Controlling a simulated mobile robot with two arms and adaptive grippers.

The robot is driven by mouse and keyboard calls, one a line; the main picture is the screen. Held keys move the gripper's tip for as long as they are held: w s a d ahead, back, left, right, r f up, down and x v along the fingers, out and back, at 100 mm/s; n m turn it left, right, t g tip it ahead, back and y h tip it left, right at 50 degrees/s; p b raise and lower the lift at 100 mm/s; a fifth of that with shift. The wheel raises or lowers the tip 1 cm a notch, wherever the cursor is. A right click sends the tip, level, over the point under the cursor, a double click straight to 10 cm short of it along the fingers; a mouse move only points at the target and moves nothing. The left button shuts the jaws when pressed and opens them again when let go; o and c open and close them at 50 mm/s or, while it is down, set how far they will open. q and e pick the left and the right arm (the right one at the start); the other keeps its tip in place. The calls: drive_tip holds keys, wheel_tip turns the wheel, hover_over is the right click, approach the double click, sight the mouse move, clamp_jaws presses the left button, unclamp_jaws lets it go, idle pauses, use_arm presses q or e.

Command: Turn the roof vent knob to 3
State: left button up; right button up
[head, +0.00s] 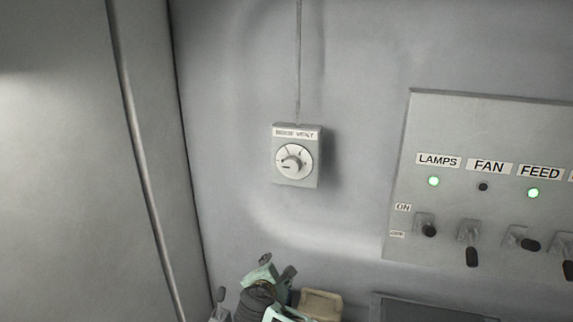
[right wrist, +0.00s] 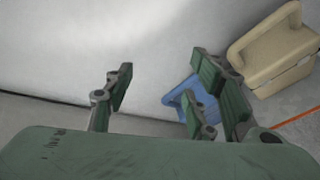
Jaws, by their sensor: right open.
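The roof vent box (head: 312,178) is a small grey box on the wall with a label at its top. Its pale round knob (head: 291,163) sits on a white dial with dark marks; the numbers and the exact pointer setting are too small to read. A green and grey gripper, which I take as my right one (head: 268,285), is at the bottom of the head view, below the box and apart from it. In the right wrist view my right gripper (right wrist: 165,95) has its fingers spread with nothing between them. My left gripper is not seen.
A switch panel (head: 450,115) with LAMPS, FAN and FEED labels, lights and levers is on the wall at right. A cable runs up from the vent box. A beige case (right wrist: 275,50) and a blue object (right wrist: 180,97) lie beyond the right fingers. The wall around the box is clear.

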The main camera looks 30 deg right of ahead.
wheel_tip(320, 180, up, 18)
drive_tip(key=w+d+t+h+p, duration=0.1)
drive_tip(key=w+d+t+h, duration=0.1)
drive_tip(key=h, duration=0.1)
drive_tip(key=h+p, duration=0.1)
drive_tip(key=h, duration=0.1)
approach(289, 167)
drive_tip(key=d, duration=0.1)
drive_tip(key=shift+n, duration=0.4)
drive_tip(key=p+x, duration=0.1)
drive_tip(key=x, duration=0.2)
drive_tip(key=p+x, duration=0.2)
drive_tip(key=x, duration=0.2)
drive_tip(key=shift+w+a+r, duration=0.1)
drive_tip(key=shift+w+a, duration=0.05)
drive_tip(key=shift+w, duration=0.15)
drive_tip(key=shift+w+d, duration=0.35)
